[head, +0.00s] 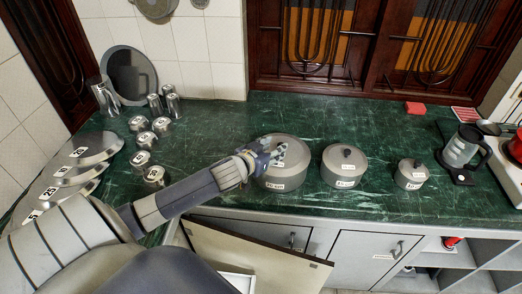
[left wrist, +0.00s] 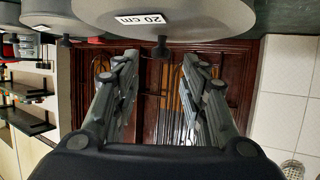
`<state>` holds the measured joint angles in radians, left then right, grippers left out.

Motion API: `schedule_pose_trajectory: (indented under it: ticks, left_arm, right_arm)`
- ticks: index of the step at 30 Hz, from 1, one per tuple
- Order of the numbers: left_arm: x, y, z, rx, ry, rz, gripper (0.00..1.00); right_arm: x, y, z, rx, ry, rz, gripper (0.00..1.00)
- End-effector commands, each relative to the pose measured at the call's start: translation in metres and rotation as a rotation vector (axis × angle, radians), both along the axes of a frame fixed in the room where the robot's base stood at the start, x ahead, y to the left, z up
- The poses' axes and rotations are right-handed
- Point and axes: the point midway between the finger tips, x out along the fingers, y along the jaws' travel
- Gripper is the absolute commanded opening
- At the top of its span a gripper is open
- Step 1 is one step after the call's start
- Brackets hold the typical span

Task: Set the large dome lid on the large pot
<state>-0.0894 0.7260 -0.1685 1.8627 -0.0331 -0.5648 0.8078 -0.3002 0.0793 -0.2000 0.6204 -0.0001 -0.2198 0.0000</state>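The large grey pot (head: 262,182) stands on the green counter, the leftmost of three grey pots. A grey dome lid (head: 296,150) appears to sit on it, partly hidden by my gripper. My left gripper (head: 275,155) is over the lid. It also shows in the left wrist view (left wrist: 160,65), open, with its fingers apart on either side of the knob. My right gripper is not in view.
A medium lidded pot (head: 344,170) and a small one (head: 411,176) stand to the right, then a kettle (head: 460,147). Metal canisters (head: 154,175) and labelled silver discs (head: 100,146) are at left. The counter behind the pots is mostly clear.

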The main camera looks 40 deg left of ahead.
Motion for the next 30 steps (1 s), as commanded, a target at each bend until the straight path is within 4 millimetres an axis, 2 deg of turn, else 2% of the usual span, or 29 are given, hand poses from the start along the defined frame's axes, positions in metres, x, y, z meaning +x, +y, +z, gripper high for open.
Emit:
schedule_pose_trajectory:
  ticks: [1,6,13,19,30]
  left_arm:
    - [-0.011,-0.001,0.001,-0.001,0.003,-0.001,0.4]
    - [-0.04,-0.004,0.013,-0.001,0.003,-0.001,0.4]
    - [-0.068,-0.006,0.026,-0.002,0.002,0.0,0.4]
    - [-0.077,-0.006,0.031,-0.001,0.002,0.0,0.4]
    - [-0.078,-0.006,0.032,-0.001,0.001,0.0,0.4]
  right_arm:
    - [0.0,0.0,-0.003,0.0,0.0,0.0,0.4]
    - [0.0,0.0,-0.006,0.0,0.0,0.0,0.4]
    - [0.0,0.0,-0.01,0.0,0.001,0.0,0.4]
    - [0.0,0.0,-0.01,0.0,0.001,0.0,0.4]
    - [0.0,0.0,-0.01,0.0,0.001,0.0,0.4]
